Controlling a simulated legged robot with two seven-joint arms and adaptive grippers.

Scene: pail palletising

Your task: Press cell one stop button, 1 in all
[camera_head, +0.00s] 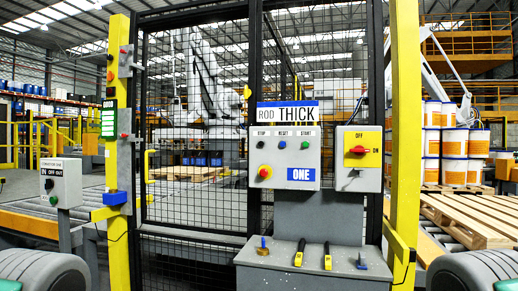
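The cell one control box (285,158) is a grey panel with a blue ONE label, mounted in front of the mesh fence. A larger red mushroom button on a yellow base (264,172) sits below the row. Nothing covers the buttons. Neither of my grippers shows; only rounded grey parts, probably of my own arms, show at the bottom corners.
A switch box with a red knob on yellow (357,150) is right of the panel. A grey ledge (315,262) with yellow-handled tools juts out below. A conveyor box (61,183) stands left. Yellow posts (117,150) flank the fence. Pails (453,145) and pallets (470,218) are right.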

